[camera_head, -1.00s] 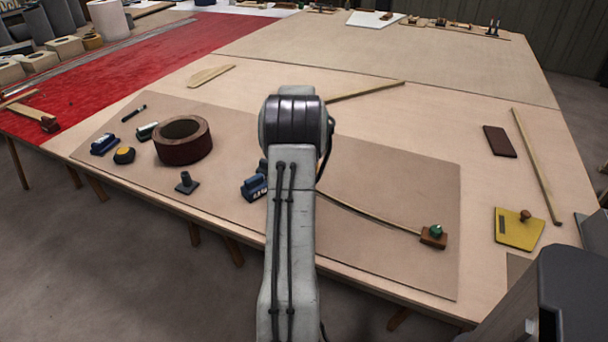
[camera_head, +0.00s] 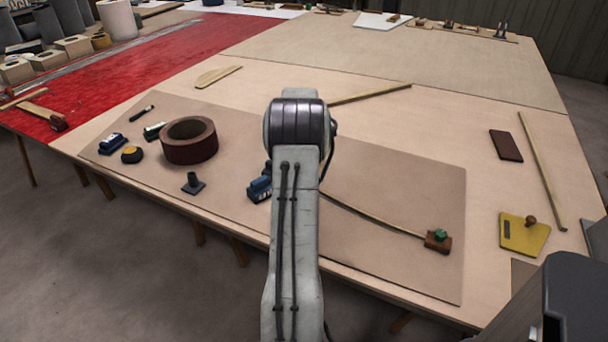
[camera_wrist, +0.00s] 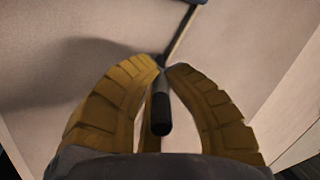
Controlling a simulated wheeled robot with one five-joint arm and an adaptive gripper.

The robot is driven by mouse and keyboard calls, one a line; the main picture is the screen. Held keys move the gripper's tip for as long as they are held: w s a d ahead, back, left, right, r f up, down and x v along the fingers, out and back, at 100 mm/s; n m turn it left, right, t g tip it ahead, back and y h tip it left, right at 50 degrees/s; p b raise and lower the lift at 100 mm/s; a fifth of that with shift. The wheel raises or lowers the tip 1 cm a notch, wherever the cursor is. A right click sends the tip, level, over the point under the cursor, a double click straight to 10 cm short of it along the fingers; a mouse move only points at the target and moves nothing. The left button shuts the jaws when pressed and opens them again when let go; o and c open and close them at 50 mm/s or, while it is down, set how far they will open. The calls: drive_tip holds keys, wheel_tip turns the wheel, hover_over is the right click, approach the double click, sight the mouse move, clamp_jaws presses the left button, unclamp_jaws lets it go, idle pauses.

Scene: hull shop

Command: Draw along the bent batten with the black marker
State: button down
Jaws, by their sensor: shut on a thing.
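The bent batten (camera_head: 372,214) is a thin pale strip on the brown board (camera_head: 400,175). Its right end meets a brown block with a green top (camera_head: 437,241); my arm hides its left part. In the wrist view, my gripper (camera_wrist: 163,72) has its yellow fingers shut on the black marker (camera_wrist: 161,113). The marker's tip is hidden between the fingertips. The batten (camera_wrist: 182,36) runs up from just beyond the fingertips to a dark object at the top edge. I cannot tell whether the tip touches the board. My arm hides the gripper in the head view.
Blue weights (camera_head: 260,188) stand by my arm. A brown ring (camera_head: 188,141), a small dark stand (camera_head: 193,184), a yellow-topped puck (camera_head: 132,154) and a dark pen-like stick (camera_head: 142,113) are on the board's left. The board's right half is mostly clear.

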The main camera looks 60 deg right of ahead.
drive_tip(key=shift+r+p, duration=1.95)
drive_tip(key=shift+r, duration=0.65)
drive_tip(key=shift+r, duration=0.1)
wheel_tip(320, 180, up, 8)
drive_tip(key=p, duration=0.6)
drive_tip(key=shift+f, duration=0.2)
drive_tip(key=shift+s, duration=0.1)
